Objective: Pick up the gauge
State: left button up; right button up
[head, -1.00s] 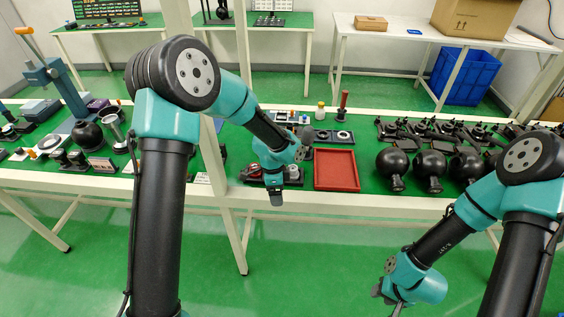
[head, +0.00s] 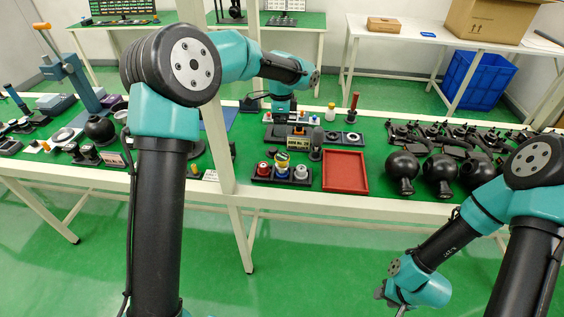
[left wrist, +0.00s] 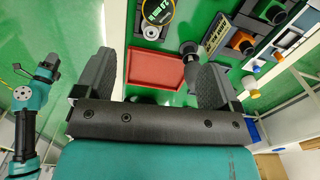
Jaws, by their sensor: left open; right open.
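A small round piece with a yellow and black label, possibly the gauge, sits in the black holder (head: 262,179) near the table's front edge. A similar round label (left wrist: 157,12) shows at the top of the left wrist view. A dark upright plug-like piece (head: 316,143) stands right of the holder; I cannot tell which is the gauge. My left gripper (head: 281,113) points down behind the holder. My right gripper (head: 390,296) is open and empty, low in front of the table.
A red tray (head: 345,190) lies right of the holder. Black ball-shaped parts (head: 402,168) stand farther right. A black block with a yellow label (head: 297,144) and small fixtures (head: 350,137) lie behind. A white post (head: 219,110) rises at the table's front edge, left of the holder.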

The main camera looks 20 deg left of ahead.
aim_at(283, 157)
pick_arm(q)
notch_tip(283, 157, down, 12)
jog(key=shift+r, duration=0.15)
dwell(0.5)
jog(key=shift+d+f, duration=0.15)
jog(key=shift+f, duration=1.15)
jog(key=shift+d+f, duration=0.15)
jog(key=shift+f, duration=1.15)
jog(key=shift+c, duration=0.3)
jog(key=c, duration=1.1)
jog(key=shift+o, duration=0.2)
jog(key=shift+r, duration=0.1)
